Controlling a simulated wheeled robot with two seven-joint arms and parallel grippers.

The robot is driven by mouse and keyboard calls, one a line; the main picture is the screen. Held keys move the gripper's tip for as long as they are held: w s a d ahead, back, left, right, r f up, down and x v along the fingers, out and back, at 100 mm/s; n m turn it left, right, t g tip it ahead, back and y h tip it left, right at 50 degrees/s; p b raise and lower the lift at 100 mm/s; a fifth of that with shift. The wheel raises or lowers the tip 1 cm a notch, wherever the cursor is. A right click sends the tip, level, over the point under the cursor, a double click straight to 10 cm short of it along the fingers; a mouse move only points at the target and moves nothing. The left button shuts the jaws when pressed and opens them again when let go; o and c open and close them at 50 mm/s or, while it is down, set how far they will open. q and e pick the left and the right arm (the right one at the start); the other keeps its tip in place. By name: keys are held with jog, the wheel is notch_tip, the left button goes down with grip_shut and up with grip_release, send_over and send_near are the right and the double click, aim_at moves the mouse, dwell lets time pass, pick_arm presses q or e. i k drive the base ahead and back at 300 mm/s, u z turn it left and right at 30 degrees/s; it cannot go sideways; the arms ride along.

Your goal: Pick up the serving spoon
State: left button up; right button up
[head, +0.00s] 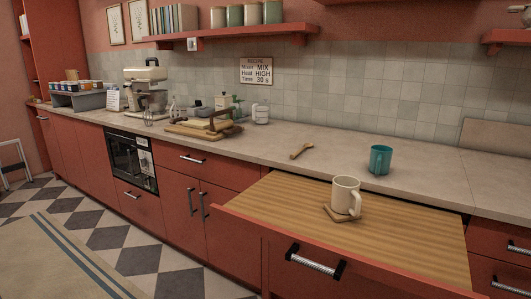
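A small wooden utensil (301,151), which looks like the serving spoon, lies on the grey countertop (420,185) behind the left part of an open drawer. It lies alone and at a slant, with clear counter around it. Neither of my grippers shows in the head view.
A drawer with a wooden surface (280,205) stands open and carries a cream mug (345,195) on a wooden coaster (336,216). A teal mug (380,160) stands right of the utensil. Cutting boards (190,131), bottles and a stand mixer (147,85) are farther left. A shelf (235,33) hangs above.

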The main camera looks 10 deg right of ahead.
aim_at(292, 156)
jog(key=u, duration=0.8)
jog(key=i, duration=0.75)
